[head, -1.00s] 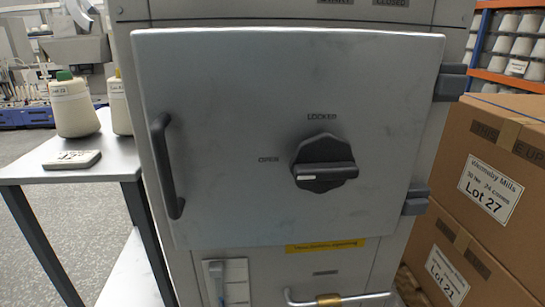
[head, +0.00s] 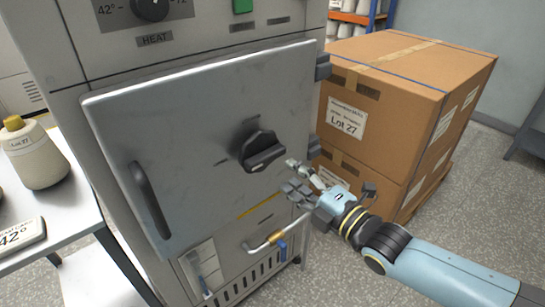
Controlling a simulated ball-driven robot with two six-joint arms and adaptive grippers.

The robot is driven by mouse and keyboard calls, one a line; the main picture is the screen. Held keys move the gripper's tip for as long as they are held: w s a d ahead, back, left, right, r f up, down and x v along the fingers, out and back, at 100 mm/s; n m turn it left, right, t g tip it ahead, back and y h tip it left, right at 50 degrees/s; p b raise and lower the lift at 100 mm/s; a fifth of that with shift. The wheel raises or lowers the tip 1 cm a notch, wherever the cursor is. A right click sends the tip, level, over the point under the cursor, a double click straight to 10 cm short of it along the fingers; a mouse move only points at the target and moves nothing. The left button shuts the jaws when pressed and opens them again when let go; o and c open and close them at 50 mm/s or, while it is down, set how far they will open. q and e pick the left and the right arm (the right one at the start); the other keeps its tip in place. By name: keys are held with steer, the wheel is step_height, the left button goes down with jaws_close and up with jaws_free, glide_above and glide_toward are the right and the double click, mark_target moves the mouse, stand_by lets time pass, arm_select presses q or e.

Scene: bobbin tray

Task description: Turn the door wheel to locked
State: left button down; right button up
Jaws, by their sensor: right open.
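The door wheel is a black round knob with a raised grip bar (head: 262,151), on the right half of a grey metal door (head: 190,130). Its bar lies roughly across the door, slightly tilted in the picture. The small lettering beside it is too faint to read now; in the earlier view its white mark points towards OPEN. My right gripper (head: 290,176) is open and empty, just below and to the right of the wheel, its fingers pointing left. I see no clear contact with the wheel. My left gripper is out of view.
A black door handle (head: 150,200) is at the door's left. A metal bar with a brass collar (head: 275,237) sits below the door. Stacked cartons (head: 400,90) stand to the right.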

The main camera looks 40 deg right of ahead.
mark_target(270, 160)
steer(key=w, duration=0.7)
steer(key=shift+w+a, duration=0.15)
steer(key=shift+a, duration=0.15)
jaws_close()
